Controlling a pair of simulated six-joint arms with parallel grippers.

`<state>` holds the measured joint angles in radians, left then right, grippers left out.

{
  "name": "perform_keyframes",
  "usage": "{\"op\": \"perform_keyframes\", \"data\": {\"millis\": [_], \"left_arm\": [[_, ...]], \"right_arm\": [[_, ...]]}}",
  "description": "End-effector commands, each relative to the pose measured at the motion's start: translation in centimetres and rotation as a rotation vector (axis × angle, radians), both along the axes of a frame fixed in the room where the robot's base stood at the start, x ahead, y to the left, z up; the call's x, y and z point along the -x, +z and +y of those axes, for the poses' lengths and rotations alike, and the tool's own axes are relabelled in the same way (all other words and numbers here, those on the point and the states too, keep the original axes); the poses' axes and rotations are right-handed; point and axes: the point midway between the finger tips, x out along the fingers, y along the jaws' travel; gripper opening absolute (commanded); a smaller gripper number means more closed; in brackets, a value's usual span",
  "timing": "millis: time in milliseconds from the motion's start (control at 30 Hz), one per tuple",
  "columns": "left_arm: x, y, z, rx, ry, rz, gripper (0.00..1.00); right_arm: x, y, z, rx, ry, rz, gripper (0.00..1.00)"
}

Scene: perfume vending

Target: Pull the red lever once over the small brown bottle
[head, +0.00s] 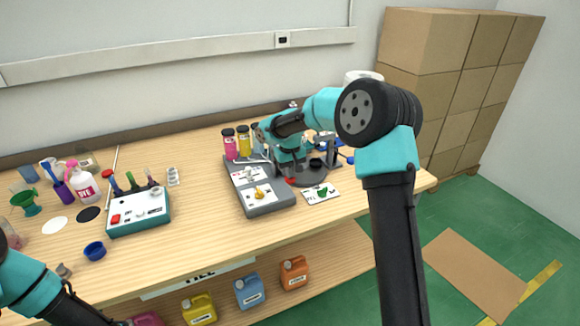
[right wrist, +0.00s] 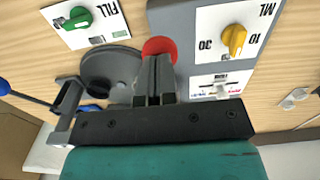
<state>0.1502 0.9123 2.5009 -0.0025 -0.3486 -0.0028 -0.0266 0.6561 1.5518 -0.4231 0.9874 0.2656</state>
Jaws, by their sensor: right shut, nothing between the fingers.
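The red lever (head: 290,181) shows as a small red patch beside the grey dispensing machine, under my right gripper (head: 291,170). In the right wrist view its round red end (right wrist: 158,46) is just beyond the shut fingers of my right gripper (right wrist: 154,75). The fingertips overlap its lower edge in the picture; I cannot tell whether they touch. A small dark round thing (head: 316,163), perhaps the brown bottle, is on the round grey platform beside the lever. It also shows in the right wrist view (right wrist: 99,88), partly hidden. Of my left arm only links show at lower left.
The machine (head: 268,206) has a yellow knob (head: 259,192) on its panel. A card with a green knob (head: 322,192) lies right of it. Pink and yellow bottles (head: 244,141) stand behind. A teal-sided box (head: 138,212) is at left, with bare table between.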

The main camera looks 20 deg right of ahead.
Motion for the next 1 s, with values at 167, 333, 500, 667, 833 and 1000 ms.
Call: {"op": "perform_keyframes", "data": {"millis": [167,333,500,667,833,1000], "left_arm": [[0.0,0.0,0.0,0.000,0.000,0.000,0.43],[0.0,0.0,0.0,0.000,0.000,0.000,0.43],[0.0,0.0,0.0,0.000,0.000,0.000,0.43],[0.0,0.0,0.0,0.000,0.000,0.000,0.43],[0.0,0.0,0.0,0.000,0.000,0.000,0.43],[0.0,0.0,0.0,0.000,0.000,0.000,0.43]], "right_arm": [[0.0,-0.6,0.0,0.000,0.000,0.000,0.00],[0.0,-1.1,0.0,0.000,0.000,0.000,0.00],[0.0,-1.6,0.0,0.001,0.000,0.000,0.00],[0.0,-2.1,0.0,0.001,0.000,-0.001,0.00],[0.0,-2.7,0.0,0.000,0.000,-0.001,0.00],[0.0,-3.2,0.0,0.000,0.000,0.001,0.00]]}}
